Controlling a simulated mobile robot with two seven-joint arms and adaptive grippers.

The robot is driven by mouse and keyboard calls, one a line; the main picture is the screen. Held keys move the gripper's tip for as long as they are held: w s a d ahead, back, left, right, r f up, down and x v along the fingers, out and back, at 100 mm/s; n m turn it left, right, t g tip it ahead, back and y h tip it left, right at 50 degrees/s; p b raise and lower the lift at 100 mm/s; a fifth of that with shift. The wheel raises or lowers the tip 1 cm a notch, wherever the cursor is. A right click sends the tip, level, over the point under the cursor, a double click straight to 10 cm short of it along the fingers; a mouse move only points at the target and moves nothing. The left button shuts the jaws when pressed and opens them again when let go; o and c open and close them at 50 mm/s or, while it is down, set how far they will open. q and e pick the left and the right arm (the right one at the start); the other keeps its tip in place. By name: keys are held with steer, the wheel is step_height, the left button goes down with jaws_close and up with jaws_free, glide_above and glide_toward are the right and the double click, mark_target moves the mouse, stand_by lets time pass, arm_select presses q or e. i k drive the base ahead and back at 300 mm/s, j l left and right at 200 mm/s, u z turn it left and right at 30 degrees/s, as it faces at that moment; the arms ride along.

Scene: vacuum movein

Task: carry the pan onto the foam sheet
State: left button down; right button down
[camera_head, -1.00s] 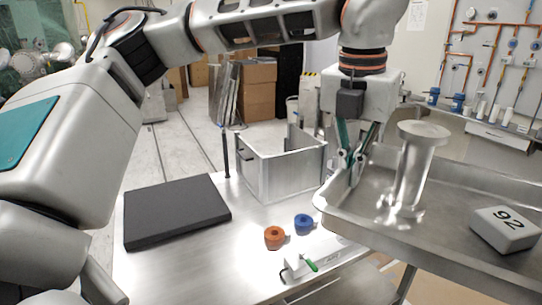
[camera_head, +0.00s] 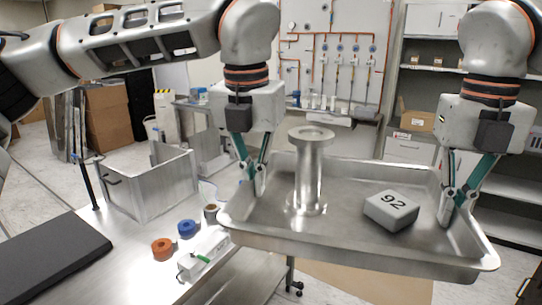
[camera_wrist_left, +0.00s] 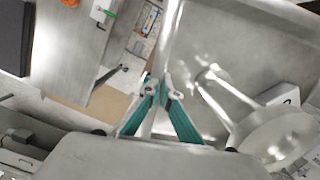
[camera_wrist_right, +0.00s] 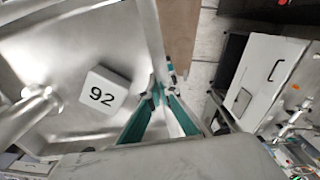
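The pan is a wide shallow metal tray (camera_head: 345,247) held up in the head view, over and beside the table's right end. A metal flanged spool (camera_head: 309,170) stands upright in it, and a pale block marked 92 (camera_head: 391,210) lies in its right part. My left gripper (camera_head: 257,186) is shut on the pan's left wall, which also shows between the fingers in the left wrist view (camera_wrist_left: 168,45). My right gripper (camera_head: 458,207) is shut on the right wall, seen in the right wrist view (camera_wrist_right: 150,35). The foam sheet (camera_head: 45,262) is a dark flat slab on the table at left.
The metal table (camera_head: 140,240) carries an open metal box (camera_head: 150,185), an orange roll (camera_head: 162,249), a blue roll (camera_head: 187,228) and a white power strip (camera_head: 204,254) between foam and pan. A thin dark post (camera_head: 87,185) rises by the box.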

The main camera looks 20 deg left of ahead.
mark_target(36, 252)
steer(key=k+z, duration=0.2)
steer(key=z, duration=0.15)
steer(key=k+z, duration=0.15)
steer(key=z, duration=0.2)
steer(key=k+z, duration=0.2)
steer(key=z, duration=0.15)
steer(key=k+j+z, duration=0.1)
steer(key=k+z, duration=0.2)
steer(key=z, duration=0.2)
steer(key=k+z, duration=0.3)
steer(key=z, duration=0.2)
steer(key=k+z, duration=1.25)
steer(key=k, duration=0.25)
